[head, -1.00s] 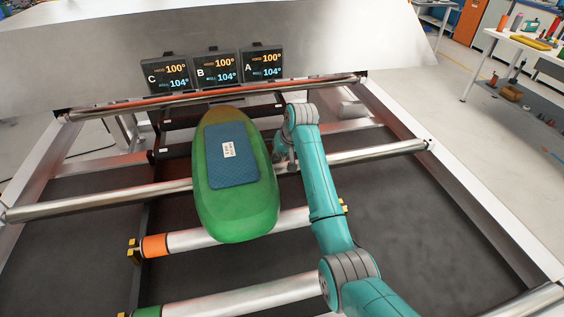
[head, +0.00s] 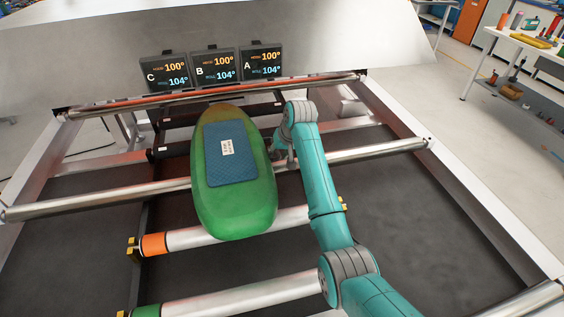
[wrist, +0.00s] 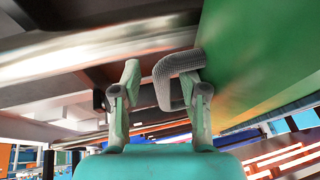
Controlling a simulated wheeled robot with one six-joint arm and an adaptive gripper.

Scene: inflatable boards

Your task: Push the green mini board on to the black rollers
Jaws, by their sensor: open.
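The green mini board (head: 235,215) lies lengthwise across the rollers in the head view, with a blue pad and white label on top. Its far, browner end overlaps the dark bars, seemingly the black rollers (head: 178,117); contact there cannot be told. My gripper (head: 283,152) is at the board's right side, partly hidden by my arm. In the wrist view my gripper (wrist: 165,85) is open, with a grey woven loop handle (wrist: 180,62) between its fingers. The right finger is close to the handle and the board's green side (wrist: 245,60); touching is unclear.
A silver roller (head: 100,203) crosses under the board. A roller with an orange end (head: 155,245) and one with a green end (head: 147,312) lie nearer. Three displays, C, B and A (head: 215,68), stand behind the frame. Side rails (head: 395,115) border it.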

